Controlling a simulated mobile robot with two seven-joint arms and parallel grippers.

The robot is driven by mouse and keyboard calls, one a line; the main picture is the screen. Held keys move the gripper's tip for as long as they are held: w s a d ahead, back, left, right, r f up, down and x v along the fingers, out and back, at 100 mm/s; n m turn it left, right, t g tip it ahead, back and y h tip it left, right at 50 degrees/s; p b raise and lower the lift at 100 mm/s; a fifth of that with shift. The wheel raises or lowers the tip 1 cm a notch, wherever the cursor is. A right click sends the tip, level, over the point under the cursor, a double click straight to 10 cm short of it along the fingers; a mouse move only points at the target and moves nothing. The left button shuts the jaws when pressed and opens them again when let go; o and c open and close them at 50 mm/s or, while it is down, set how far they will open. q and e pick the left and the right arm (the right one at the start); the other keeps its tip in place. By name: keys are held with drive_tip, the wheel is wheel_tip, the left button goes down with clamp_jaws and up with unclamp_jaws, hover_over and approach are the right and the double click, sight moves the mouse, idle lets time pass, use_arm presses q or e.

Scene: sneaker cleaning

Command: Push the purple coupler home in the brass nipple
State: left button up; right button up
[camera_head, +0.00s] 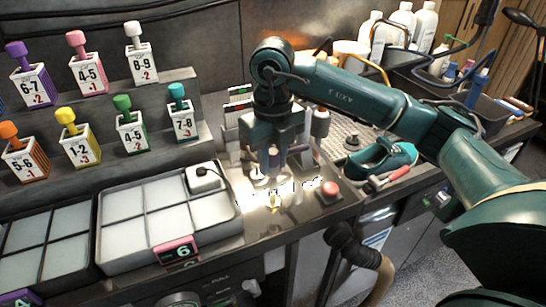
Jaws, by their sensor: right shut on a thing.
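My right gripper (274,172) comes down from above at the bench's front edge, left of a red button. It is shut on the purple coupler, which is small and mostly hidden between the fingers. A small brass-coloured fitting (274,200), apparently the brass nipple, stands just below the fingertips in bright glare. I cannot tell whether coupler and nipple touch or how far one sits in the other. My left gripper is not in view.
A red button (329,189) stands close right of the gripper. A teal sneaker (386,160) lies right, behind red-handled tools. Numbered boxes (87,72) stand on the left steps.

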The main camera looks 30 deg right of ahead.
sight(273, 175)
wheel_tip(273, 175, down, 4)
drive_tip(key=b, duration=0.3)
drive_tip(key=shift+f, duration=0.15)
drive_tip(key=shift+f+b, duration=0.3)
drive_tip(key=shift+b, duration=0.05)
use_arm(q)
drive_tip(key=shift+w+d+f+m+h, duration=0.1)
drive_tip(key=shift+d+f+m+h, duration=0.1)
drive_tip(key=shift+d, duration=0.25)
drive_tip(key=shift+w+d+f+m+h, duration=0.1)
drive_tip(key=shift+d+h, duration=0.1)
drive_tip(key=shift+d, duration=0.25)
use_arm(e)
drive_tip(key=shift+f, duration=0.25)
use_arm(q)
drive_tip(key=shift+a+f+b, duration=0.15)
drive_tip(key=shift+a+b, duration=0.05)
drive_tip(key=shift+b, duration=0.1)
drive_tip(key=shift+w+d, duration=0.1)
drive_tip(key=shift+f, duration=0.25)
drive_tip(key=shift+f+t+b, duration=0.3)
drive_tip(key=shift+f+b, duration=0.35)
drive_tip(key=shift+b, duration=0.3)
use_arm(e)
drive_tip(key=shift+f, duration=0.9)
use_arm(q)
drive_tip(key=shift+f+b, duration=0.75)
drive_tip(key=shift+b, duration=0.05)
use_arm(e)
drive_tip(key=shift+f, duration=0.9)
